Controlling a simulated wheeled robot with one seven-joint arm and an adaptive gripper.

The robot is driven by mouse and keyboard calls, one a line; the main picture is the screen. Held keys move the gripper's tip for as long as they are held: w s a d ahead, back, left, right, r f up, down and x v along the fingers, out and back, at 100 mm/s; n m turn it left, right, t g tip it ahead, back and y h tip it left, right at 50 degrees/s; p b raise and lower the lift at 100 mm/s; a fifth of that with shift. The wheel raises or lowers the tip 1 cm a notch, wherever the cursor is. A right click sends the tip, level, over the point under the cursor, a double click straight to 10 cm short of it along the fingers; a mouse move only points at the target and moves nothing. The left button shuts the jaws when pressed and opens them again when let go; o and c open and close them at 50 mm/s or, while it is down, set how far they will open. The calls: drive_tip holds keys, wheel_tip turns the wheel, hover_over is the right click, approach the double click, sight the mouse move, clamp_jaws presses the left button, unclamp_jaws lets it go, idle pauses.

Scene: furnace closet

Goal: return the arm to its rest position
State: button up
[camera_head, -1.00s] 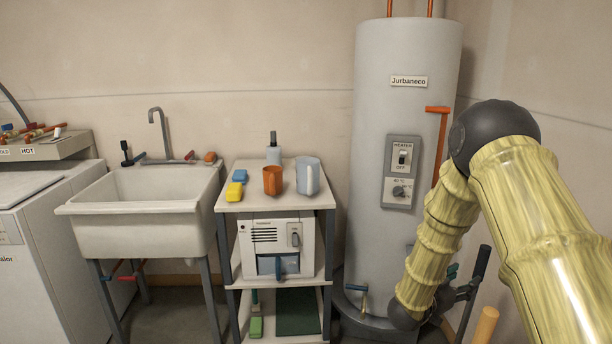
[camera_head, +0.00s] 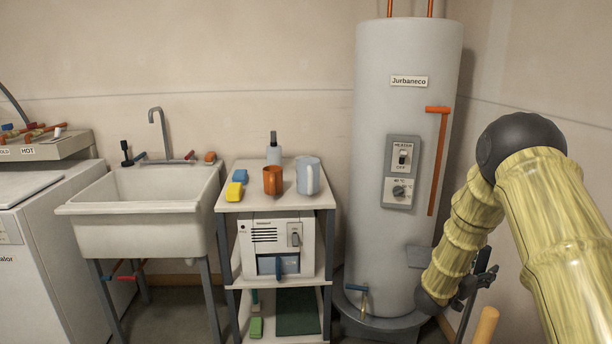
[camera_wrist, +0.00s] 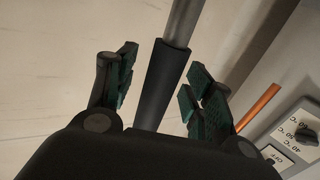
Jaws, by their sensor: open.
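My arm shows at the right of the head view, a yellow bamboo-like limb with a dark elbow, bent in front of the right wall. My gripper (camera_head: 474,286) is low at the right, beside the lower part of the water heater (camera_head: 385,254). In the wrist view my gripper (camera_wrist: 158,92) is open, its two green-padded fingers spread apart. A dark grip on a grey pole (camera_wrist: 163,86) shows in the gap between the fingers. I cannot tell whether the fingers touch it; they look apart from it.
The heater's control panel (camera_head: 401,172) and orange lever (camera_head: 438,150) face my arm. A shelf cart (camera_head: 325,197) with an orange mug (camera_head: 272,181) and a grey-blue mug (camera_head: 307,176) stands left of the heater. A wooden handle end (camera_head: 486,325) rises below my arm. A sink (camera_head: 140,208) stands further left.

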wheel_tip(320, 180, up, 8)
drive_tip(key=p, duration=0.3)
drive_tip(key=shift+s, duration=0.1)
